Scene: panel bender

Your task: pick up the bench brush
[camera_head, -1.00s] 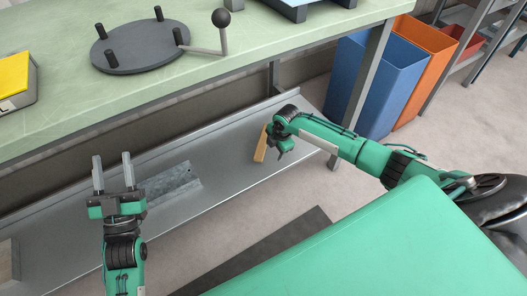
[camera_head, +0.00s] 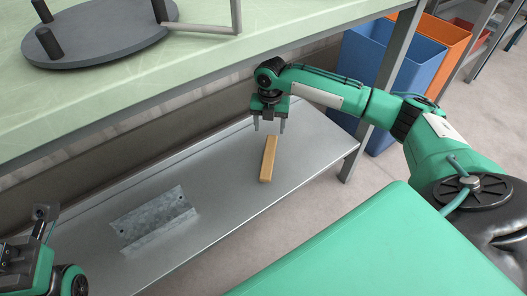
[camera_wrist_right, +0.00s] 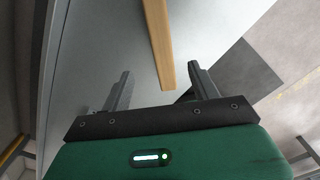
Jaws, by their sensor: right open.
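The bench brush (camera_head: 268,158) shows as a narrow, light-wood bar lying on the grey metal lower shelf (camera_head: 230,190); I cannot make out bristles. In the right wrist view the brush (camera_wrist_right: 159,40) runs down from the top edge toward the space between the fingers. My right gripper (camera_head: 270,128) is open and empty, its fingers pointing down, just beyond the brush's far end in the head view. I cannot tell if it touches the brush. My left gripper (camera_head: 45,222) is at the lower left edge, seen edge-on, and its opening is unclear.
A perforated metal bracket (camera_head: 153,218) lies on the shelf left of the brush. The green workbench top (camera_head: 200,70) overhangs the shelf's back, with a round dark plate (camera_head: 100,38) on it. A table leg (camera_head: 385,85) and blue bin (camera_head: 365,65) stand at right.

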